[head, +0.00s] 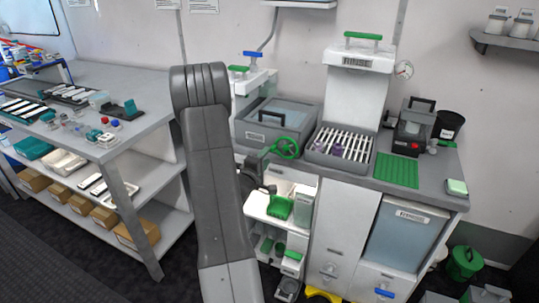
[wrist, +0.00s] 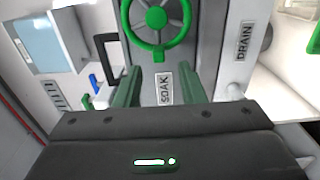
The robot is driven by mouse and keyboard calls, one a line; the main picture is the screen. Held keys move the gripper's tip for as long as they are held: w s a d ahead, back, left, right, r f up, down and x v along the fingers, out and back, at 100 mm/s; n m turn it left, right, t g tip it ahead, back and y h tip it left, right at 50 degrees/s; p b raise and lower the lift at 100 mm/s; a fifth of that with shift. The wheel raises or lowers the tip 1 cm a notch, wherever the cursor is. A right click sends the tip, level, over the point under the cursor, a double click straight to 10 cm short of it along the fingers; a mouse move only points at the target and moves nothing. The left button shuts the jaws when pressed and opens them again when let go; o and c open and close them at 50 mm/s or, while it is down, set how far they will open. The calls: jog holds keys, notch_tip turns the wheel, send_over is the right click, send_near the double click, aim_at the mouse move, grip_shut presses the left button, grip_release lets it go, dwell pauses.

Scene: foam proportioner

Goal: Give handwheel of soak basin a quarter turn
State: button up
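The green handwheel (head: 286,147) is on the front of the grey soak basin (head: 265,135), at its right corner. In the wrist view the handwheel (wrist: 157,47) is at the top centre, its upper rim cut off by the picture edge. A SOAK label (wrist: 165,88) shows below it. My gripper (wrist: 160,80) is open, with its two greenish fingers apart and pointing towards the wheel. Nothing is between them and they do not appear to touch the wheel.
A DRAIN label (wrist: 244,42) is on the right in the wrist view. A slatted rack (head: 340,145) with purple items stands right of the basin. An open white compartment (head: 262,207) with green items lies below my gripper. A grey shelf table (head: 150,125) stands left.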

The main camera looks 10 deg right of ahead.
aim_at(271, 151)
jog(key=b+v, duration=0.1)
jog(key=v, duration=0.7)
jog(key=shift+s+a, duration=0.3)
jog(key=p+x, duration=0.2)
jog(key=x, duration=1.2)
jog(key=shift+s+d, duration=0.1)
jog(key=shift+s, duration=0.1)
jog(key=b+v, duration=0.2)
jog(key=v, duration=1.1)
jog(key=shift+w+d+r+m+p, duration=0.25)
jog(key=shift+w+d+m, duration=0.3)
jog(key=shift+w+d, duration=0.95)
jog(key=shift+w+d+r+m+p, duration=0.2)
jog(key=shift+w+d+m, duration=0.5)
jog(key=shift+w, duration=1.45)
jog(key=shift+w+d+r+m+p, duration=0.15)
jog(key=shift+w+d+m+p, duration=0.2)
jog(key=shift+w+d, duration=1.25)
jog(key=shift+w+a, duration=0.2)
